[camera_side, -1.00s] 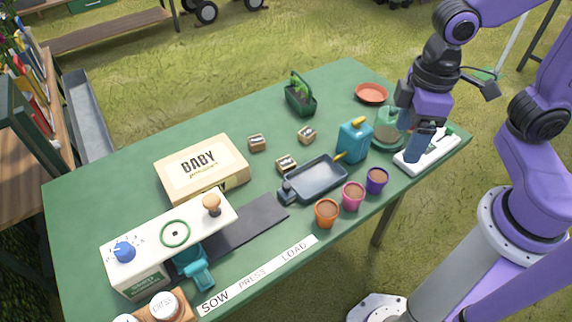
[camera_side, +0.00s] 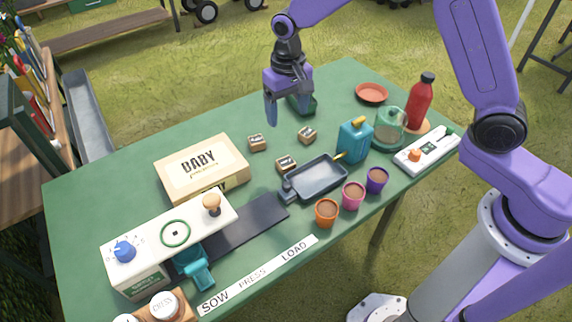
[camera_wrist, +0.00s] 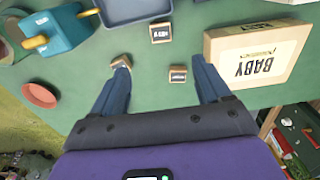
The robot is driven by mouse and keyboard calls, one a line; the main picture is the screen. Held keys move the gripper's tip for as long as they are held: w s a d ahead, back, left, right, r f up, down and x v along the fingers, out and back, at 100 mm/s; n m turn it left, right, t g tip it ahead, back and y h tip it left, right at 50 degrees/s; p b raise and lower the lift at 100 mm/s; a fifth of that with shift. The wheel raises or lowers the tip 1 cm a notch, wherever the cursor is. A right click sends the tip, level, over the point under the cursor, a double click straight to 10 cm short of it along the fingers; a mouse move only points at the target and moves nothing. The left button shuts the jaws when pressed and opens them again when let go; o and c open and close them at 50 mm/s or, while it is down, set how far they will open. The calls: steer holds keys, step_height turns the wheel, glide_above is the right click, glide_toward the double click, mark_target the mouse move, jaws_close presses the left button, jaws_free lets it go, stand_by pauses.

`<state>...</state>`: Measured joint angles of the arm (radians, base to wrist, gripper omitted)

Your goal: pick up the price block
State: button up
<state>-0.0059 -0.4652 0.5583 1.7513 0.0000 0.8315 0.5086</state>
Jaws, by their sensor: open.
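Three small wooden blocks with black lettered labels lie on the green table. One block (camera_side: 257,142) is beside the BABY box, another block (camera_side: 307,135) is toward the blue can, and a third block (camera_side: 286,164) is by the dark tray. In the wrist view they are the near middle block (camera_wrist: 178,74), the left block (camera_wrist: 121,62) and the top block (camera_wrist: 160,32). The labels are too small to tell which is the price block. My gripper (camera_side: 286,110) is open and empty above the table, behind the blocks in the side view.
The BABY box (camera_side: 200,168) stands left of the blocks. The dark tray (camera_side: 318,180), blue can (camera_side: 353,142) and several pots stand to the right. The table's back left is clear.

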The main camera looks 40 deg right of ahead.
mark_target(286, 162)
steer(key=f, duration=1.8)
steer(key=shift+w, duration=0.25)
steer(key=c, duration=1.1)
